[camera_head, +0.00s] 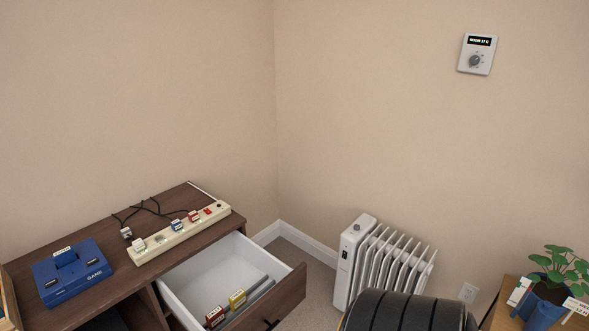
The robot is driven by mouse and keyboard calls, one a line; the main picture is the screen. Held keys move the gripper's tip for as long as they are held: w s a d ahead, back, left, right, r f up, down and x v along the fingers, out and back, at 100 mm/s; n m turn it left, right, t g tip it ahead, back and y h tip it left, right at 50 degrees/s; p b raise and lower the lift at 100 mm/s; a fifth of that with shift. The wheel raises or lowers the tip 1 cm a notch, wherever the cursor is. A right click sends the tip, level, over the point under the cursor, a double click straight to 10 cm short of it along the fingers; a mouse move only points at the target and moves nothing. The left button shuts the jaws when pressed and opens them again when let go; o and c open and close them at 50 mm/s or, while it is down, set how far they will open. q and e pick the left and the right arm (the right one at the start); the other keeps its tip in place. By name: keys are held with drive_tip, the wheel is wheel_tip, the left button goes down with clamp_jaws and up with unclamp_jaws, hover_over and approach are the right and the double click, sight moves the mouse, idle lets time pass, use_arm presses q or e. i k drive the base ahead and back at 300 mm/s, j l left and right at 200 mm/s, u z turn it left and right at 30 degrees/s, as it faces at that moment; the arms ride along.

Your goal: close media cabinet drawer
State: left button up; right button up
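The media cabinet (100,235) is dark brown wood and stands at the lower left. Its drawer (285,301) is pulled well out toward the lower right. The drawer has a white inside, a brown front and a dark handle (270,325). A red-labelled item (215,316), a yellow-labelled item (238,299) and a grey item lie in it near the front. Neither of my grippers shows in the head view.
On the cabinet top are a blue game console (72,273) and a cream power strip (180,234) with plugs and black cords. A white radiator (382,265) stands right of the drawer. A dark ribbed rounded object (405,311) is at the bottom. A potted plant (548,297) is at right.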

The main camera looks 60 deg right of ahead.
sight(206, 281)
drive_tip(key=z, duration=1.7)
